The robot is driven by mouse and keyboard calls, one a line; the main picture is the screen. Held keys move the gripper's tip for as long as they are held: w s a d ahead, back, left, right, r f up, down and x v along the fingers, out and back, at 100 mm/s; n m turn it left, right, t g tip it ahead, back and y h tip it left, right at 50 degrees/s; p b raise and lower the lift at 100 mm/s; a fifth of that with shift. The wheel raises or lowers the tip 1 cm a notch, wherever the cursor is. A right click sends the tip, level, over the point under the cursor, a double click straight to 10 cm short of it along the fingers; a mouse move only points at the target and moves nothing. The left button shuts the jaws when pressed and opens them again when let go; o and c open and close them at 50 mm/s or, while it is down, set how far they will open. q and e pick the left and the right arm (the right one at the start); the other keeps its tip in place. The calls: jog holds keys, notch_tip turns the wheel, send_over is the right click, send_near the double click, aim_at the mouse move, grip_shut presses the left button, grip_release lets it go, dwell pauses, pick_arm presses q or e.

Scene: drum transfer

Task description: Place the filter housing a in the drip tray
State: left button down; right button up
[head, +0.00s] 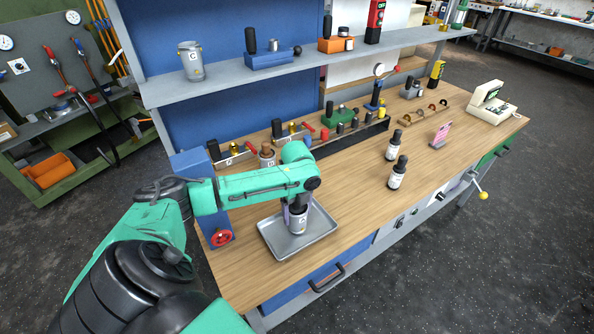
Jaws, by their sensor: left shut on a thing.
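The drip tray (318,237) is a shallow grey metal tray near the front left of the wooden workbench. My left gripper (298,208) points down over the tray, shut on a grey metal cylinder with a pale label, which I take as filter housing a (298,224). The housing is upright and within the tray's outline. I cannot tell whether its bottom touches the tray floor. My gripper and arm hide its top. My right gripper is not in view.
A similar metal canister (191,62) stands on the upper shelf (220,86). Two dark dropper bottles (397,175) stand right of the tray. A blue stand with a red handwheel (221,238) is left of it. Tool racks line the back. The bench (352,190) between tray and bottles is clear.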

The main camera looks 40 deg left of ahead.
pick_arm(q)
grip_release()
jog(key=shift+f, duration=0.1)
notch_tip(320, 180, up, 12)
jog(key=shift+r+b, duration=0.2)
jog(key=shift+b, duration=0.4)
